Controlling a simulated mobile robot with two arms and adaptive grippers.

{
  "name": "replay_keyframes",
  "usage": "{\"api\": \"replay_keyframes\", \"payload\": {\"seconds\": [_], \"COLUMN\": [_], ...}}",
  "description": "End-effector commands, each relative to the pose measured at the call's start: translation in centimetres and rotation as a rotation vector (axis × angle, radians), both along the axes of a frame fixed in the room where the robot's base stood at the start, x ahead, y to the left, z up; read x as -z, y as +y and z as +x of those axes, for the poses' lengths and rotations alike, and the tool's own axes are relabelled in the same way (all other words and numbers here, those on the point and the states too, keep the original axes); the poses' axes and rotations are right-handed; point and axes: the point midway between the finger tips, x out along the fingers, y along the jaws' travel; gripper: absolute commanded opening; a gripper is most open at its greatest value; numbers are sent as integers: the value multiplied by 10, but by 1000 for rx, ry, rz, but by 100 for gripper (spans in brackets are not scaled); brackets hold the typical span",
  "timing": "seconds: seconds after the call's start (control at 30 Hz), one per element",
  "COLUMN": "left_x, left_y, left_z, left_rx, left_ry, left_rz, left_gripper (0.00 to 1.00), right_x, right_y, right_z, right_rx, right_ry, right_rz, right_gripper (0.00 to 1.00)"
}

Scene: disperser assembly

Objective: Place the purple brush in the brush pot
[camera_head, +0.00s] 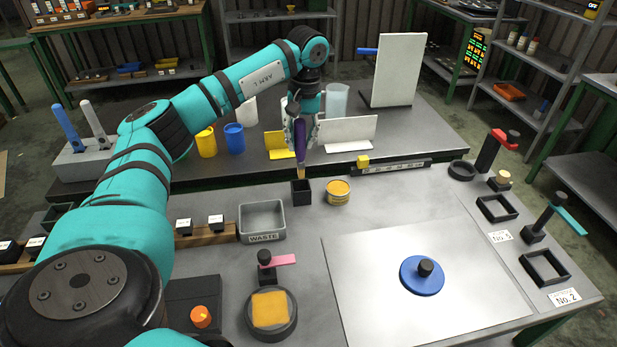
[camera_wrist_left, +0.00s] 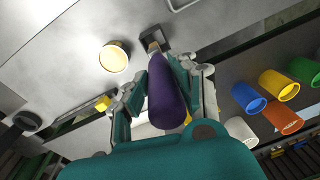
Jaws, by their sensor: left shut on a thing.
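The purple brush (camera_head: 300,138) is upright in my left gripper (camera_head: 301,135), bristle end down. In the head view its pale tip is at the mouth of the small black square brush pot (camera_head: 301,192); I cannot tell how far inside it is. In the left wrist view the purple handle (camera_wrist_left: 165,95) lies between the fingers (camera_wrist_left: 163,92), with the tip over the dark pot (camera_wrist_left: 153,38). My left gripper is shut on the handle. My right gripper is not in view.
A yellow-filled round tin (camera_head: 338,192) stands just right of the pot. A grey waste tray (camera_head: 262,220) is to its left. Behind are a white angled panel (camera_head: 348,130) and coloured cups, one blue (camera_head: 234,138). A metal plate with a blue disc (camera_head: 422,275) lies front right.

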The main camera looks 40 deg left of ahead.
Motion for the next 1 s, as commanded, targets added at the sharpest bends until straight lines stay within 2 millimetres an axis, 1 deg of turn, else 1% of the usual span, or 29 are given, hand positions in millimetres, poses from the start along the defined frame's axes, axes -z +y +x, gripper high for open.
{"api": "replay_keyframes", "payload": {"seconds": [0.03, 0.1, 0.2, 0.43, 0.6, 0.67, 0.97, 1.0], "left_x": [11, 24, 39, 58, 81, 85, 88, 89], "left_y": [1, 0, 0, 0, 0, 0, 0, 0], "left_z": [-2, -1, -1, -1, -1, -1, 0, 0], "left_rx": [1, 0, -1, -1, -1, -2, -2, -2], "left_ry": [6, 6, 4, 3, 3, 1, 1, 1], "left_rz": [1, 0, 0, 0, -1, -1, -1, -1], "left_gripper": [0, 0, 0, 0, 0, 0, 0, 27], "right_x": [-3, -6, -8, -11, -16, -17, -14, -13], "right_y": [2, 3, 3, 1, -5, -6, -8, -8], "right_z": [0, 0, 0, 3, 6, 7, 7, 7], "right_rx": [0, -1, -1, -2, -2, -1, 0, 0], "right_ry": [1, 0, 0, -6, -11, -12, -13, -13], "right_rz": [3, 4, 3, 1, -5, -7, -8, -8], "right_gripper": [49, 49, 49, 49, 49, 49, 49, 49]}}
